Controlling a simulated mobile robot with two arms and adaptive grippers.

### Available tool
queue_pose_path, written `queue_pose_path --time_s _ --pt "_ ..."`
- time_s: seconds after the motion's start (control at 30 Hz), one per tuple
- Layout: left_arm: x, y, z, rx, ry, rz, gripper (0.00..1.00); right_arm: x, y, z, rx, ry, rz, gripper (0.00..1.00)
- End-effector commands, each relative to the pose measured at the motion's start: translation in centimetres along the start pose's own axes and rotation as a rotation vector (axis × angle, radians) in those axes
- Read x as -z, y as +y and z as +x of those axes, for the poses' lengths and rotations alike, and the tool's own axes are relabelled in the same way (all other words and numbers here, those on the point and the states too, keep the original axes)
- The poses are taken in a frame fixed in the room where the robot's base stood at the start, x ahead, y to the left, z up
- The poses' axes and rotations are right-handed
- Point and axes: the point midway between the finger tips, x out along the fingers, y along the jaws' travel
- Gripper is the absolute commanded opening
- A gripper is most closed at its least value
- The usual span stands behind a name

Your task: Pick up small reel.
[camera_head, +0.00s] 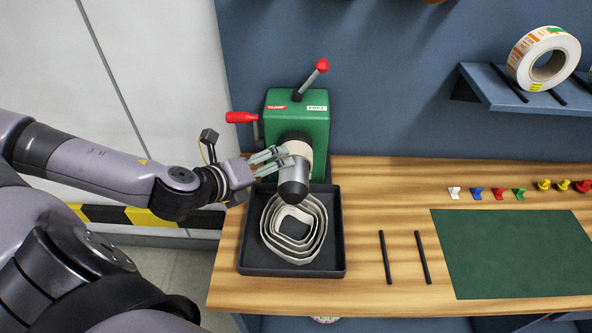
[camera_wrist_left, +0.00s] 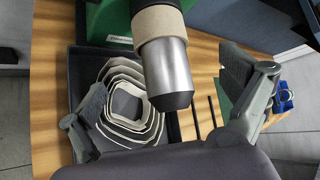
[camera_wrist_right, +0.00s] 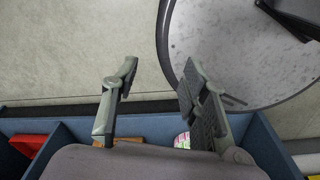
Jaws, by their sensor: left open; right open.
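A small white roll with pink and green marks (camera_wrist_right: 182,140) sits low in a blue compartment in the right wrist view, partly hidden by my right gripper (camera_wrist_right: 159,72), which is open and empty. A roll edge (camera_head: 324,319) also shows below the table front in the head view. A beige ring (camera_head: 299,150) sits on the metal spindle (camera_head: 293,184) of the green rewinder (camera_head: 298,115). My left gripper (camera_head: 279,156) is open beside the spindle; in the left wrist view the spindle (camera_wrist_left: 167,68) lies between its spread fingers. I cannot tell whether they touch it.
A black tray (camera_head: 258,269) with loose coiled strip (camera_head: 293,228) stands under the spindle. A large label reel (camera_head: 521,58) stands on a wall shelf (camera_head: 520,97). Black rods, a green mat (camera_head: 510,250) and coloured clips are on the table. A red item (camera_wrist_right: 28,143) lies in the compartments.

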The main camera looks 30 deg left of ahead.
Motion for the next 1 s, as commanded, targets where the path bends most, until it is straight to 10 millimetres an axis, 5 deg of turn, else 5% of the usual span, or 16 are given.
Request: queue_pose_path --time_s 0.2,0.6,1.0 --pt "0.4 0.2 3.7 0.006 0.000 -0.006 0.96 3.1 0.6 3.5 -0.008 0.052 0.000 0.41" --pt "0.1 -0.1 6.0 0.001 0.002 -0.002 0.96 0.7 0.2 1.7 -0.003 0.013 0.001 0.41" --pt "0.7 -0.2 10.4 0.001 0.001 -0.002 0.96 1.2 0.1 0.0 -0.001 0.019 0.002 0.41"
